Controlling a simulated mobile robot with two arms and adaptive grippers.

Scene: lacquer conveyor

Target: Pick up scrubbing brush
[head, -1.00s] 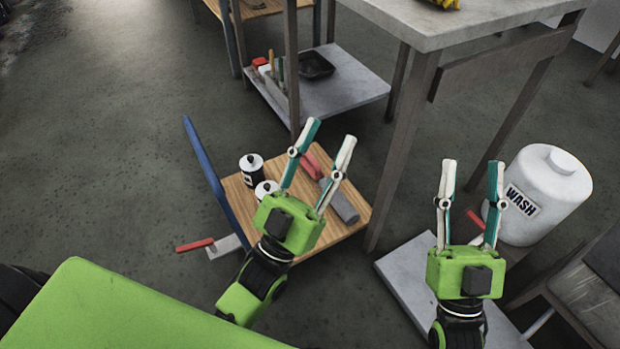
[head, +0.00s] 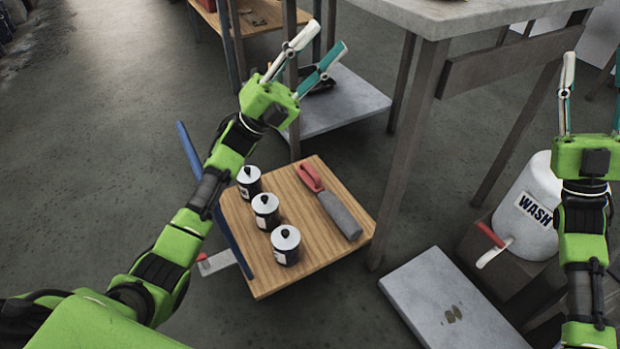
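A tool with a red handle and a long grey block (head: 328,200) lies on the wooden board (head: 318,258). I cannot tell for sure whether it is the scrubbing brush. My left gripper (head: 326,38) is open, its two fingers spread with nothing between them. In the picture it is above the board, in front of the grey lower shelf, and hides part of what lies there. My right gripper (head: 594,68) is open and looks empty at the right edge, where one finger is partly cut off.
Several white-lidded dark cans, such as this one (head: 285,247), stand on the board. A blue bar (head: 215,195) runs along its left side. A white WASH container (head: 530,215) stands at right, with a red tap (head: 490,237). A table leg (head: 405,150) rises right of the board.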

